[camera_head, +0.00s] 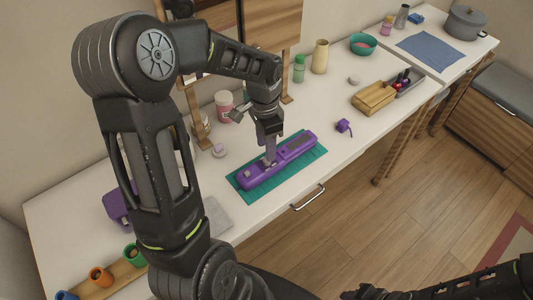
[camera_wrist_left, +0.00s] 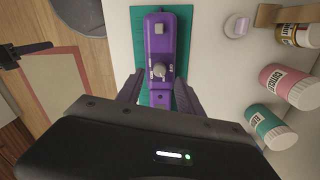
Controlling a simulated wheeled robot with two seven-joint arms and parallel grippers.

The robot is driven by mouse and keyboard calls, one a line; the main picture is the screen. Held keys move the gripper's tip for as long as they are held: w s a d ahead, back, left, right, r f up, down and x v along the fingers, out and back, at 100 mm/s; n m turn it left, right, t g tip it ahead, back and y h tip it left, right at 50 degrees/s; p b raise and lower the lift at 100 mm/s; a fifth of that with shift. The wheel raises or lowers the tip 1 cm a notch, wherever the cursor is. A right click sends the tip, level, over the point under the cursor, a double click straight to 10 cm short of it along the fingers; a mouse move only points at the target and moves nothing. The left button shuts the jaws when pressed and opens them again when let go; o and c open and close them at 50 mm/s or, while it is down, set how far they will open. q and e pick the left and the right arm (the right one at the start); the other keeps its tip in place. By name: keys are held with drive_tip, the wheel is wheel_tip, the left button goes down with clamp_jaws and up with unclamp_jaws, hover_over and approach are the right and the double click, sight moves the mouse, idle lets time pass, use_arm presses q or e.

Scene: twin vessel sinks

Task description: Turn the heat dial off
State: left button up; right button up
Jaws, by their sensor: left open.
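A long purple device (camera_head: 277,161) with a grey panel lies on a green mat (camera_head: 310,166) on the white counter. In the left wrist view the device (camera_wrist_left: 155,45) shows a round grey dial (camera_wrist_left: 159,70) with small white lettering beside it, and a square grey button (camera_wrist_left: 159,28) nearer its end. My left gripper (camera_head: 270,156) points down over the device. In the wrist view its open fingers (camera_wrist_left: 158,92) straddle the device's body just short of the dial, and the dial looks clear of them. Contact cannot be told. My right gripper (camera_head: 366,292) shows partly at the bottom edge.
A pink jar (camera_wrist_left: 290,85) and a teal jar (camera_wrist_left: 270,127) stand beside the mat. A purple container (camera_head: 118,207) is at left. The counter's front edge has a handle (camera_head: 308,197).

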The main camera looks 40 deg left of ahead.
use_arm(q)
drive_tip(key=shift+d+f, duration=0.1)
drive_tip(key=shift+f, duration=2.1)
drive_tip(key=shift+c, duration=0.4)
clamp_jaws()
